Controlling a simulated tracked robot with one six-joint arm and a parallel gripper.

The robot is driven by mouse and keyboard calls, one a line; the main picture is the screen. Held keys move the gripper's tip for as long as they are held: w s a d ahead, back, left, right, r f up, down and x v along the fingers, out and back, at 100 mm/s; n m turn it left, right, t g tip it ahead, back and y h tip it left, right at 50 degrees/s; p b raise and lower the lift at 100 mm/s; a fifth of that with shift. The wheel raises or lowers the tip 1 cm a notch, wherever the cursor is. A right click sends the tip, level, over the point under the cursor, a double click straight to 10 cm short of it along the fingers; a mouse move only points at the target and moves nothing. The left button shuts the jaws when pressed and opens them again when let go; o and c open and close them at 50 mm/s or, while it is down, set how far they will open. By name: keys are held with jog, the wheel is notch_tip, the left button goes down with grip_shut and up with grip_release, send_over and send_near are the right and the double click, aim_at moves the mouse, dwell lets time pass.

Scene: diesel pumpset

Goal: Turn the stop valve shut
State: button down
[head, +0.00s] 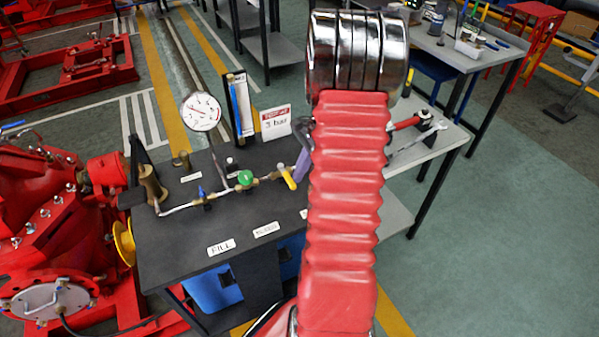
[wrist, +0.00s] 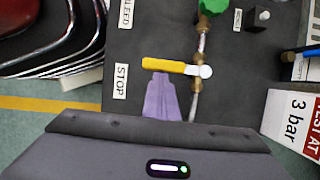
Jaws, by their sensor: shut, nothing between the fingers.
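The stop valve's yellow lever (wrist: 165,66) points left from the pipe (wrist: 194,103) toward the STOP label (wrist: 121,81), roughly square across the pipe. In the head view the lever (head: 287,177) shows just left of my red arm. My purple gripper fingers (wrist: 161,78) are shut and empty. Their tips are beside the lever, near its free end; I cannot tell if they touch it. In the head view the gripper (head: 302,165) is right of the lever, partly hidden by my arm.
A green valve knob (head: 245,177) and a blue one (head: 201,192) sit along the same pipe. A pressure gauge (head: 201,111) stands above it. A white "3 bar" card (head: 275,122) stands behind my gripper.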

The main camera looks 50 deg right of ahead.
jog(key=shift+w+a+f, duration=0.1)
jog(key=shift+a, duration=0.55)
jog(key=shift+d, duration=0.45)
jog(key=d, duration=0.1)
jog(key=s+d, duration=0.1)
jog(key=d, duration=0.1)
jog(key=shift+s+d, duration=0.3)
jog(key=v, duration=1)
jog(key=shift+d, duration=0.3)
jog(key=shift+s, duration=0.1)
